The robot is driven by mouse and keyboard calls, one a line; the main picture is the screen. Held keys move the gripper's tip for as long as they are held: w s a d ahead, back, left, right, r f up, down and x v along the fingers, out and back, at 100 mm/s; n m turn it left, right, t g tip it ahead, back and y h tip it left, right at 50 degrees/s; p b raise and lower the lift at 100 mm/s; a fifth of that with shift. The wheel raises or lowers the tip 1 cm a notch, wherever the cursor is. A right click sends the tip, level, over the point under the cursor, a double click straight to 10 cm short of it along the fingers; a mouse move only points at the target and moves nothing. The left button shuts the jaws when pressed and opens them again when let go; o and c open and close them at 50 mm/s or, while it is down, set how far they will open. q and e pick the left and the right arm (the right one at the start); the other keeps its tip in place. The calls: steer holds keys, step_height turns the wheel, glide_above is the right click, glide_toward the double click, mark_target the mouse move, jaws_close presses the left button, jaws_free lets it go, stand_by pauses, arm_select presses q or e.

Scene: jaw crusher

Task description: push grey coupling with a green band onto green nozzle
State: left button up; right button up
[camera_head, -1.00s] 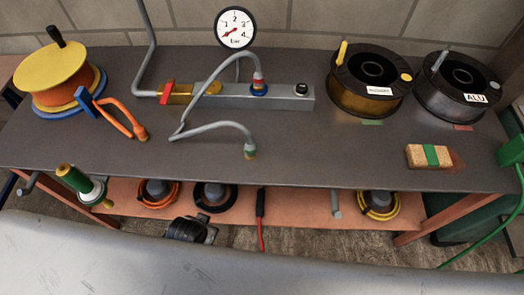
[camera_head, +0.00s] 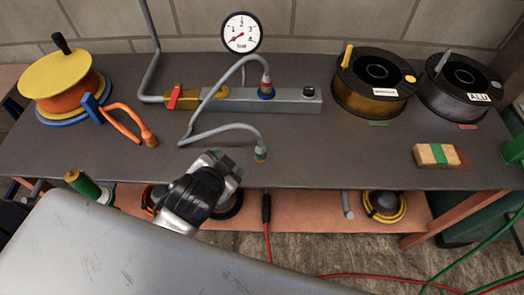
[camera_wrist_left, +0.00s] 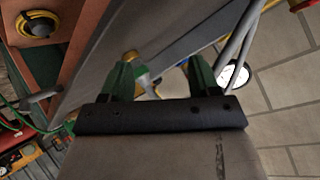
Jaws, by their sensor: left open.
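The grey coupling with a green band (camera_head: 261,155) is at the free end of a grey hose, near the table's front edge. My left gripper (camera_head: 228,160) is just left of it over the front edge, open and empty. In the left wrist view, the coupling (camera_wrist_left: 131,57) shows between the open green fingers (camera_wrist_left: 160,72), nearer the left finger; I cannot tell if they touch. A green cylinder with a brass end (camera_head: 85,183), possibly the green nozzle, stands at the table's front left, its lower part hidden. My right gripper is not in view.
An orange hose end (camera_head: 147,138) and a yellow reel (camera_head: 58,82) are at the left. A grey manifold (camera_head: 270,100) with a gauge (camera_head: 241,33) is behind. Two spools (camera_head: 372,85) and a wooden block (camera_head: 436,156) are at the right. The front middle-right of the table is clear.

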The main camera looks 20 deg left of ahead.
arm_select(q)
steer(key=w+d+r+m+t+h, duration=0.4)
steer(key=d+r+m+t, duration=0.15)
steer(key=r, duration=0.25)
steer(key=w+d+r+m+t+h, duration=0.3)
steer(key=w+d+r+m+t, duration=0.1)
steer(key=r+m, duration=0.4)
steer(key=s+d+r+m+g+h, duration=0.3)
steer(key=d+m+g+h, duration=0.4)
steer(key=m, duration=0.7)
steer(key=s+d+r+m+g+h, duration=0.3)
steer(key=d+m+g+h, duration=0.2)
steer(key=m+g+h, duration=0.65)
steer(key=m+g+y, duration=0.2)
steer(key=m+y, duration=1.7)
steer(key=y, duration=0.6)
glide_above(261, 144)
step_height(261, 144, down, 15)
steer(key=shift+r, duration=0.1)
